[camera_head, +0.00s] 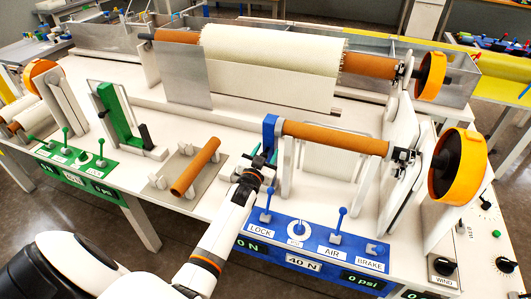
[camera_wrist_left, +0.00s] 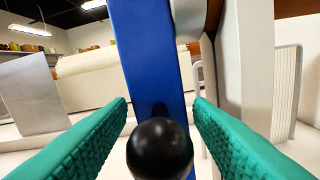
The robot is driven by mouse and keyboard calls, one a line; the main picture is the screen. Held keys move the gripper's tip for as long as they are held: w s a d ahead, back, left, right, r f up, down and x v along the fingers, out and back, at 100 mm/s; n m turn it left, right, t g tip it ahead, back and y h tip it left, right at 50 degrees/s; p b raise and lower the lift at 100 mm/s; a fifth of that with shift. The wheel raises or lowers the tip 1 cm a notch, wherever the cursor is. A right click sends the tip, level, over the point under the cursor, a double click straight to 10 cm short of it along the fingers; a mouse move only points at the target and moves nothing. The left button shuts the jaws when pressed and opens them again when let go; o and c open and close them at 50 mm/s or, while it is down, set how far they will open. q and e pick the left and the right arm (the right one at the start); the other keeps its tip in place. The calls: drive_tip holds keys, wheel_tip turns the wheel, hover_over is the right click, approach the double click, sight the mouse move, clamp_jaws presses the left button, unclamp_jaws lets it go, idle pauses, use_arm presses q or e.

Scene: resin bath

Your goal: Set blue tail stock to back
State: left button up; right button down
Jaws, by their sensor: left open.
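The blue tail stock (camera_head: 269,135) stands upright at the left end of the front orange-brown roll (camera_head: 335,138). In the left wrist view it is a tall blue post (camera_wrist_left: 150,60) filling the middle, with a round black knob (camera_wrist_left: 160,150) in front of it. My left gripper (camera_head: 260,163) is at the tail stock's near side. In the wrist view its green fingers (camera_wrist_left: 162,112) are open, one on each side of the knob, with gaps showing. The gripper hides the knob and lower tail stock in the head view. My right gripper is not in view.
A blue control panel (camera_head: 318,257) with levers stands just right of my left arm. A loose brown roll (camera_head: 195,167) lies on a plate to the left. A green stand (camera_head: 115,112) is further left. Orange wheels (camera_head: 458,165) are at the right.

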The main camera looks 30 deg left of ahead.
use_arm(q)
clamp_jaws()
drive_tip(key=s+a, duration=0.2)
drive_tip(key=a, duration=0.6)
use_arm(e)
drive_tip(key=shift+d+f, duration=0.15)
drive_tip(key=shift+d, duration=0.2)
use_arm(q)
drive_tip(key=shift+c, duration=0.6)
unclamp_jaws()
drive_tip(key=shift+a, duration=0.1)
drive_tip(key=shift+o, duration=0.6)
drive_tip(key=b+v, duration=0.2)
drive_tip(key=v, duration=1)
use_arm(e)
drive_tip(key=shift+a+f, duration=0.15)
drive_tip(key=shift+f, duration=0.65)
